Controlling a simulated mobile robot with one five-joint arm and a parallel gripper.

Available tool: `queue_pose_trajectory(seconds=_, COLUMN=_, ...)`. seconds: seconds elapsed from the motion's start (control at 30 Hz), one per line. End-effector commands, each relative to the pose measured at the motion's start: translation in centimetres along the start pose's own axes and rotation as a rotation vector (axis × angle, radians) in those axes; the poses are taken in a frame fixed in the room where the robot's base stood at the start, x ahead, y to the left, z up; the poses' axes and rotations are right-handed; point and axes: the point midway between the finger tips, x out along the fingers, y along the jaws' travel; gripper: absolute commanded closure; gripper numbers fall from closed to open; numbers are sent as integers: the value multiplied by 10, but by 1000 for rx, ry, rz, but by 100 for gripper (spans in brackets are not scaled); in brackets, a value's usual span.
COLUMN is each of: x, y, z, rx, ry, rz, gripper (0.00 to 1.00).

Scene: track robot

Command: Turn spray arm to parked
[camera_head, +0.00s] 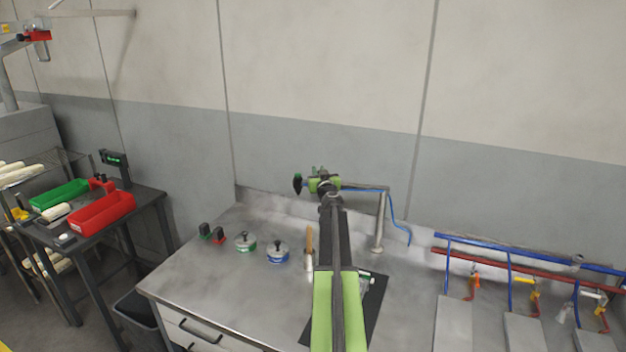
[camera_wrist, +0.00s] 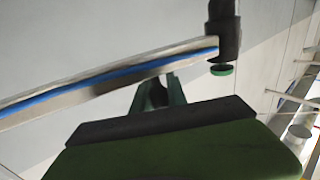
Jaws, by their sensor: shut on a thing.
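The spray arm (camera_head: 365,187) is a thin horizontal metal bar with a blue hose, carried on an upright post (camera_head: 380,225) at the back of the steel counter. It points left from the post. A dark spray head (camera_head: 297,184) hangs at its left end. In the wrist view the bar (camera_wrist: 100,82) crosses diagonally, and the dark head (camera_wrist: 224,30) with a green ring is at upper right. My gripper (camera_head: 325,184) is shut on the spray arm near the head. Its fingers (camera_wrist: 160,92) meet the bar in the wrist view; the exact contact is partly hidden.
On the steel counter (camera_head: 215,285) stand two lidded pots (camera_head: 277,254) and small dark blocks (camera_head: 211,232). A dark mat (camera_head: 372,300) lies under my arm. Blue and red pipes (camera_head: 520,260) with valves run at right. A side table holds a red bin (camera_head: 100,213).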

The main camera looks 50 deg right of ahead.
Motion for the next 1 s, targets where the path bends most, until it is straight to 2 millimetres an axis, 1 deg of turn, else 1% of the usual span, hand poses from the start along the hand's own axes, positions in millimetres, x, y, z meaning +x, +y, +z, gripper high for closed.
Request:
queue_pose_trajectory(seconds=0.03, x=4, y=20, z=1, rx=-3, ry=0, rz=30, gripper=100)
queue_pose_trajectory(seconds=0.2, x=14, y=31, z=1, rx=-3, ry=0, rz=35, gripper=100)
queue_pose_trajectory(seconds=0.4, x=17, y=38, z=1, rx=-4, ry=-1, rz=38, gripper=100)
queue_pose_trajectory(seconds=0.8, x=18, y=40, z=1, rx=-3, ry=0, rz=40, gripper=100)
queue_pose_trajectory(seconds=0.83, x=18, y=40, z=0, rx=-3, ry=0, rz=40, gripper=79)
queue_pose_trajectory(seconds=0.97, x=18, y=40, z=0, rx=-3, ry=0, rz=41, gripper=62)
queue_pose_trajectory(seconds=1.0, x=18, y=40, z=0, rx=-3, ry=0, rz=41, gripper=60)
